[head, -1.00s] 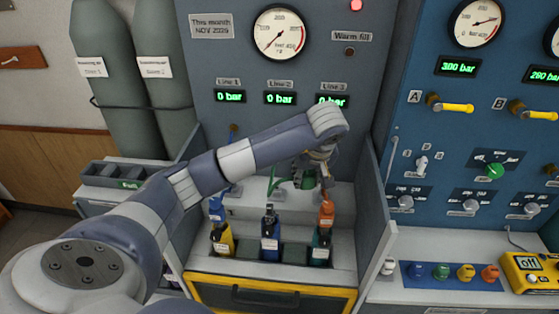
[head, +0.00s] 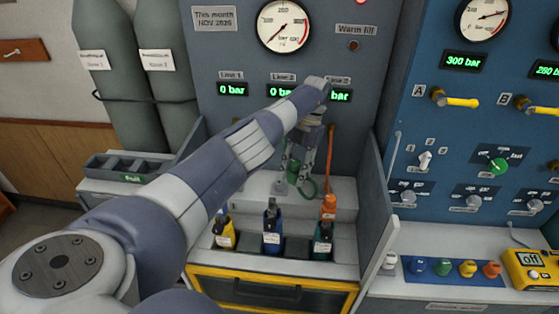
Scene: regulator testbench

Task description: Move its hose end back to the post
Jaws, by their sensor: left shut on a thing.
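My left gripper (head: 299,176) reaches down into the grey test bay with its fingers at the rear ledge. It is shut on what looks like the end of the green hose (head: 309,188), which curves beside the fingertips; the held end is mostly hidden by the fingers. A small grey stub (head: 280,187) stands just left of the fingers and may be the post; I cannot tell whether the hose end touches it. My right gripper is not in view.
A yellow bottle (head: 224,236) and a blue bottle (head: 271,238) stand in the front rack beside the teal one. The bay's right side wall (head: 372,205) is close. My left arm crosses the bay and hides part of its back panel (head: 222,60).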

